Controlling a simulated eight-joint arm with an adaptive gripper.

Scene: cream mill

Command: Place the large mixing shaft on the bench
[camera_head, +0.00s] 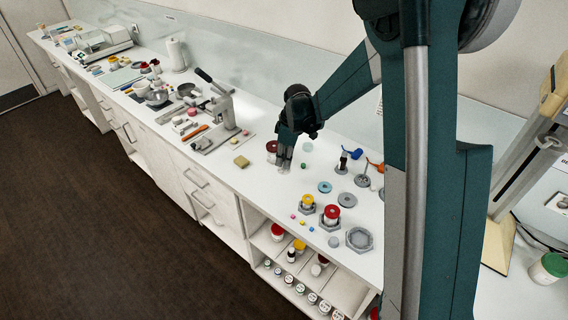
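My gripper (283,168) points down over the white bench (240,178), left of the mixing parts. Its fingers look close together, but they are too small to tell whether they are open or shut, and I see no shaft in them. Upright thin shafts with round grey bases stand on the bench right of my gripper: one with a dark top (342,164) and a greyer one (363,175). I cannot tell which is the large mixing shaft. More parts to the right are partly hidden behind my arm.
A dark-red-lidded jar (271,147) stands close left of my gripper. A lever press (222,112) stands further left. Red-lidded (331,212) and yellow-lidded (307,201) jars sit in grey holders near the front edge, beside an empty hexagonal holder (359,239). Small coloured cubes lie nearby.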

